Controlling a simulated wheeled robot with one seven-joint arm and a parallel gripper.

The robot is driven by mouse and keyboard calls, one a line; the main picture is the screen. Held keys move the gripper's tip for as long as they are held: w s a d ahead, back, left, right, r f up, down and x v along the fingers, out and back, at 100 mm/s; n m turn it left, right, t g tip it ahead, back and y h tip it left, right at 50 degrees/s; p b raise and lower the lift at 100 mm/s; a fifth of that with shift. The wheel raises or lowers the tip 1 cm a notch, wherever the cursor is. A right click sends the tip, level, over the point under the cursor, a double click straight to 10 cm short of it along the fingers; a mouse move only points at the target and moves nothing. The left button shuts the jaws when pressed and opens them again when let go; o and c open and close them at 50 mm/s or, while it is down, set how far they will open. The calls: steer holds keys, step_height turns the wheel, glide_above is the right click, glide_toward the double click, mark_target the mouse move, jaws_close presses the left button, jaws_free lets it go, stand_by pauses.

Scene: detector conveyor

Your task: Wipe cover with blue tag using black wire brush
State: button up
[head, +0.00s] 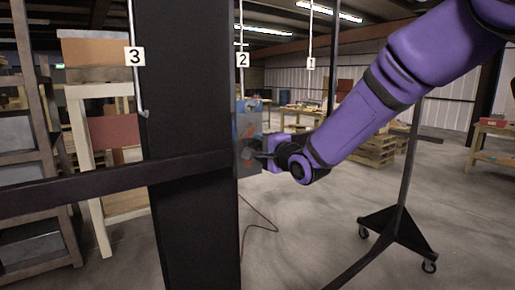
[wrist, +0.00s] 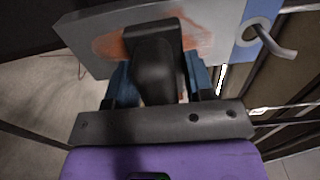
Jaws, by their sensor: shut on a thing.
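My gripper (head: 268,155) is shut on the black wire brush (wrist: 157,65), which sits between the two bluish fingers. The brush head is against or very close to the stained face; its bristles are hidden, so contact cannot be told.
A wide black post (head: 190,230) and a dark crossbar (head: 100,185) stand left of the cover. Rods with tags 3 (head: 135,57), 2 (head: 243,60) and 1 (head: 311,64) hang overhead. A black wheeled stand (head: 397,235) is at right; pallets lie behind.

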mark_target(247, 141)
steer(key=shift+w+d, duration=1.15)
steer(key=shift+d, duration=0.3)
steer(key=shift+r, duration=0.95)
steer(key=shift+s+a, duration=0.7)
steer(key=shift+a, duration=0.35)
steer(key=shift+s+a, duration=0.75)
steer(key=shift+a, duration=0.3)
steer(key=shift+s+a, duration=0.7)
steer(key=shift+a, duration=0.35)
steer(key=v, duration=0.6)
steer(key=v, duration=0.3)
steer(key=shift+f, duration=0.1)
